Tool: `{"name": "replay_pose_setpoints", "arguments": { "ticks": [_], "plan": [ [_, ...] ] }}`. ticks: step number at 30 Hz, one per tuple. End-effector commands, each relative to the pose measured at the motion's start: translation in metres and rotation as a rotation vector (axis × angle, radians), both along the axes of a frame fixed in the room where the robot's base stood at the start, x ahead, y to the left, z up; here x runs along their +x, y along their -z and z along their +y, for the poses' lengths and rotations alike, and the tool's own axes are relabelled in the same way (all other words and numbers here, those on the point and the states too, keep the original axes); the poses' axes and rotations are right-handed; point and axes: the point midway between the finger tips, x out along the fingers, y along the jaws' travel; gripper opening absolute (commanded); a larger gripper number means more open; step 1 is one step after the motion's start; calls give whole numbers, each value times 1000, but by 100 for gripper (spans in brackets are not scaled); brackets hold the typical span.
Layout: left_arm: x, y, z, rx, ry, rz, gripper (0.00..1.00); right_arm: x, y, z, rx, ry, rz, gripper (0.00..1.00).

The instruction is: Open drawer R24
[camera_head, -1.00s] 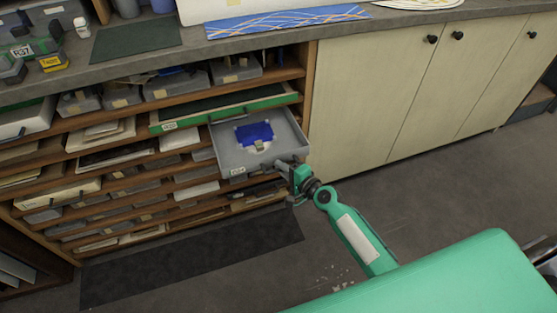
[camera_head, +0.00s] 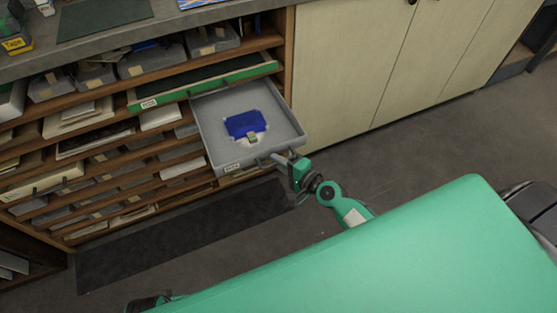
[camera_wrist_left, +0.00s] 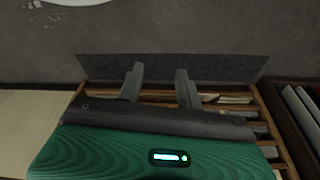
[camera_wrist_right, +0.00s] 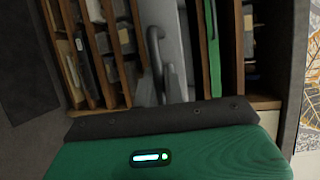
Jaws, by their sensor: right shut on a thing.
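The grey drawer (camera_head: 208,140) stands pulled out of the shelf cabinet, with a small label (camera_head: 232,167) on its front that is too small to read surely. A blue item (camera_head: 245,124) with a small tag lies inside it. My right gripper (camera_head: 285,161) is shut on the drawer's handle at the front. In the right wrist view the curved grey handle (camera_wrist_right: 154,44) runs down between the fingers (camera_wrist_right: 170,76), against the grey drawer front (camera_wrist_right: 174,30). My left gripper (camera_wrist_left: 159,82) is open and empty, with floor and shelves beyond its fingers.
A green-edged drawer (camera_head: 205,82) sits just above, slightly out. Other shelves hold grey boxes and papers (camera_head: 84,118). Cream cupboard doors (camera_head: 350,70) stand to the right. A dark mat (camera_head: 170,240) lies on the floor, and the floor to the right (camera_head: 440,140) is clear.

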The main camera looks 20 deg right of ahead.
Motion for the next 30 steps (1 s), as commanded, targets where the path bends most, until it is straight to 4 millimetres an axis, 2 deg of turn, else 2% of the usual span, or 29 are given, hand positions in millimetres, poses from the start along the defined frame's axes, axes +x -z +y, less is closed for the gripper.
{"name": "replay_pose_setpoints", "arguments": {
  "ticks": [1,2,5,17,24,30],
  "plan": [
    [0,1,0,0,0,1,36,0,1,-1,-1,1,1,0],
    [-1,1,0,0,0,2,36,0,1,-1,-1,1,1,15],
    [-1,1,0,0,0,2,36,0,1,-1,-1,1,1,32],
    [-1,3,0,0,0,3,36,-6,0,-3,-1,1,0,32],
    [0,-1,-1,-2,-1,0,36,-40,-5,-19,-4,-1,2,32],
    [-1,-25,-2,-8,-1,-26,36,-74,-11,-34,-4,-2,2,32]
  ]
}}
